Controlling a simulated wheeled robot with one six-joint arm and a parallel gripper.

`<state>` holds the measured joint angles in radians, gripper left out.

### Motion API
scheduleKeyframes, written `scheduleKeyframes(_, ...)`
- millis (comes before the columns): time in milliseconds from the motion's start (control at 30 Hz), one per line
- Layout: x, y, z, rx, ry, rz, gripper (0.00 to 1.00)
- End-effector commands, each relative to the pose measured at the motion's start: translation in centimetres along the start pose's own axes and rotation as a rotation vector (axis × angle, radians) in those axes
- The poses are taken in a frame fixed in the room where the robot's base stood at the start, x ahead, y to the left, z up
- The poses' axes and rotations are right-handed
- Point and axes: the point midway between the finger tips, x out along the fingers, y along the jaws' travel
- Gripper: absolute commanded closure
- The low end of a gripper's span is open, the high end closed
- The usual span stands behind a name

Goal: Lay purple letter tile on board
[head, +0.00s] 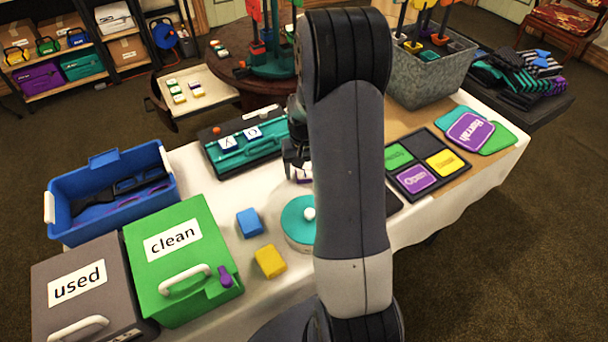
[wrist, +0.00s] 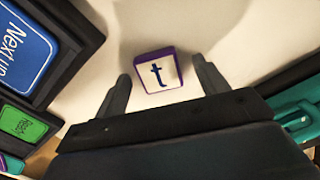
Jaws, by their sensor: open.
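The purple letter tile (wrist: 157,72), with a white face and a dark "t", lies on the pale tabletop in the wrist view. A small part of a white-faced tile (head: 304,173) shows below my gripper in the head view, partly hidden by my arm. My gripper (wrist: 161,68) is open, with one finger on each side of the purple tile and a gap to both. In the head view my gripper (head: 297,150) is partly hidden by my arm. A teal and dark board (head: 250,153) with two white letter tiles (head: 240,138) lies to its left.
A dark tray with coloured cards (head: 412,187) lies right of my arm. A blue sign reading "Next up" (wrist: 20,50) is at the wrist view's left. A blue crate (head: 110,215), a green "clean" box (head: 180,285), blue and yellow blocks and a round teal-topped object stand left.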

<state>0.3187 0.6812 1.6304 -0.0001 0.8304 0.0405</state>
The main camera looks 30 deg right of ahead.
Motion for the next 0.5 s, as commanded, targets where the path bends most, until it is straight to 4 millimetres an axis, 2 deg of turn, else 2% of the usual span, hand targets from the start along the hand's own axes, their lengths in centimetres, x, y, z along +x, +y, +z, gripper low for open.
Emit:
scheduleKeyframes(200, 0.12, -0.02, -0.01, 0.000, 0.000, 0.000, 0.31)
scheduleKeyframes(500, 0.09, -0.02, -0.01, 0.000, 0.001, 0.000, 0.55)
